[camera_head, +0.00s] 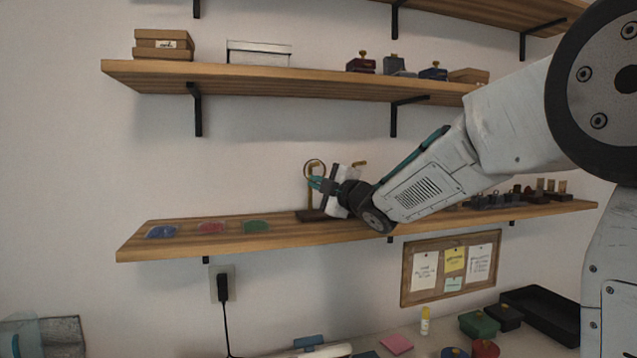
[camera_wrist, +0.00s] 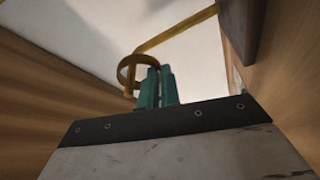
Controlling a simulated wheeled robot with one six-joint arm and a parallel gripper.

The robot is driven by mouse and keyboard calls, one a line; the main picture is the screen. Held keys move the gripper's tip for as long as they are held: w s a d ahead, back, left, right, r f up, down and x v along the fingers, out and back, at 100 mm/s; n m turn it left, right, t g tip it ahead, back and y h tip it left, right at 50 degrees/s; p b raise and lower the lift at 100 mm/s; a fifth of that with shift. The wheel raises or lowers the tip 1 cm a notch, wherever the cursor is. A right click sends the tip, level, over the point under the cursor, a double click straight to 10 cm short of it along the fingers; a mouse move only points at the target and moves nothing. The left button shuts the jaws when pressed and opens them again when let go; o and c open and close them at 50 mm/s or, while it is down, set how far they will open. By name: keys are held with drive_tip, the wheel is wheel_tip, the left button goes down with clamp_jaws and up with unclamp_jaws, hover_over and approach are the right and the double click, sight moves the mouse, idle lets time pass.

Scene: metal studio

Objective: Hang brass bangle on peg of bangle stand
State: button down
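The brass bangle (camera_head: 315,164) is a thin upright ring at my gripper's fingertips, above the lower wall shelf. My gripper (camera_head: 316,183) has teal fingers close together, apparently shut on the bangle's lower edge. In the wrist view the bangle (camera_wrist: 124,72) shows beside and behind the fingers (camera_wrist: 155,88). The bangle stand has a dark base (camera_head: 309,216) on the shelf and a brass peg (camera_head: 359,164), partly hidden by my gripper. In the wrist view a brass bar (camera_wrist: 178,30) runs to the bangle; I cannot tell whether the bangle is around it.
The lower shelf (camera_head: 165,245) holds blue (camera_head: 162,232), red (camera_head: 211,227) and green (camera_head: 256,226) trays at left, and several small dark items at right. Another shelf (camera_head: 250,76) with boxes is above. A corkboard (camera_head: 408,295) hangs below.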

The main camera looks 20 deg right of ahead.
drive_tip(key=c, duration=1.5)
unclamp_jaws()
drive_tip(key=shift+c, duration=0.2)
drive_tip(key=v, duration=0.7)
drive_tip(key=shift+s+d, duration=0.2)
drive_tip(key=shift+s, duration=0.15)
